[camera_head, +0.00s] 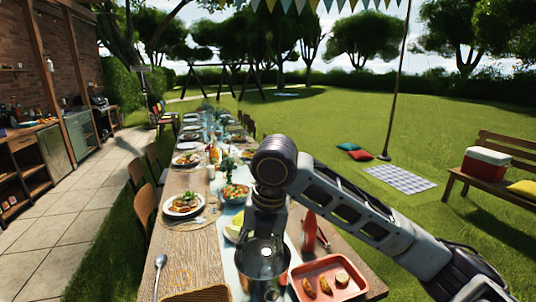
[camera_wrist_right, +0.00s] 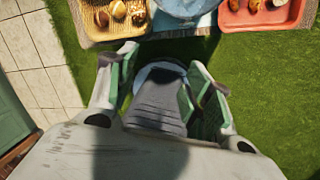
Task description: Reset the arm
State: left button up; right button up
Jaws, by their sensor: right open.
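My right arm (camera_head: 340,205) comes in from the right in the head view, bends high above the near end of the table, and drops down in front of a metal pot. In the right wrist view my right gripper (camera_wrist_right: 158,85) is open, with its two green-padded fingers well apart. I see nothing held between them; a grey ribbed part with a pale round end shows there, probably mine. The fingers are over grass, just off the table's near edge. The head view does not show the fingertips clearly. My left gripper is in neither view.
A long wooden table (camera_head: 168,237) carries plates, a salad bowl (camera_head: 236,192), a red bottle (camera_head: 308,232), a spoon (camera_head: 159,270) and the metal pot (camera_head: 280,262). A red tray (camera_head: 349,291) with pastries and a bread basket (camera_wrist_right: 91,32) flank the pot. Grass lies right.

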jog(key=s+d+f+m+t+y, duration=0.1)
jog(key=d+f+m+y, duration=0.1)
jog(key=f+m, duration=0.7)
jog(key=s+d+f+m+t+y, duration=0.1)
jog(key=f+m+y, duration=0.1)
jog(key=f+m, duration=0.7)
jog(key=s+d+f+m+h, duration=0.3)
jog(key=s+d+f+m, duration=0.4)
jog(key=d, duration=0.4)
jog(key=s+d+f+m+h, duration=0.2)
jog(key=s+d+f+m, duration=0.5)
jog(key=d, duration=0.3)
notch_tip(320, 180, down, 33)
jog(key=d, duration=0.1)
jog(key=s+d+f+g, duration=0.1)
jog(key=s+d+f, duration=0.2)
jog(key=s+f, duration=0.7)
jog(key=s+d+f+g, duration=0.1)
jog(key=s+d+f, duration=0.2)
jog(key=s+f, duration=0.7)
jog(key=shift+s+d+h, duration=0.15)
jog(key=shift+s+h, duration=0.25)
jog(key=shift+s, duration=0.65)
